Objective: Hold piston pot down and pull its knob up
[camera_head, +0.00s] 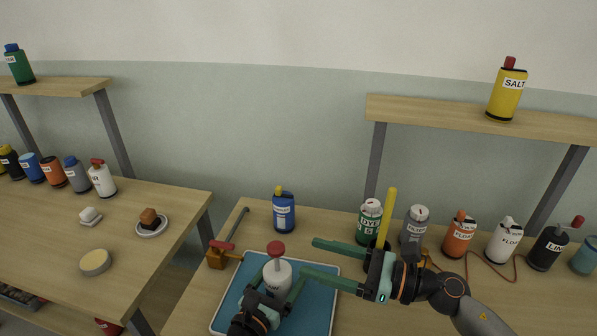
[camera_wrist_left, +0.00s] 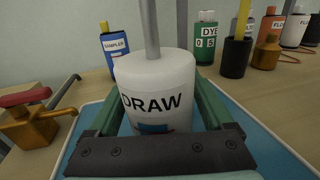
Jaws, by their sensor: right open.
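The piston pot (camera_head: 279,275) is a white cylinder marked DRAW, standing upright on a blue tray (camera_head: 317,317). Its red knob (camera_head: 276,249) sits above the lid on a grey rod (camera_wrist_left: 150,28). The knob itself is out of the left wrist view. My left gripper (camera_head: 274,284) has a green finger on each side of the pot (camera_wrist_left: 155,84) and appears shut on its body. My right gripper (camera_head: 309,256) is open and empty, its fingers pointing left, with the tips just right of the knob.
A blue SAMPLER bottle (camera_head: 284,212) stands behind the tray. A brass block with a red lever (camera_head: 217,257) is at the left. A black holder with a yellow stick (camera_head: 386,215) stands behind my right gripper. Several bottles, including DYE (camera_head: 369,222), line the back right.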

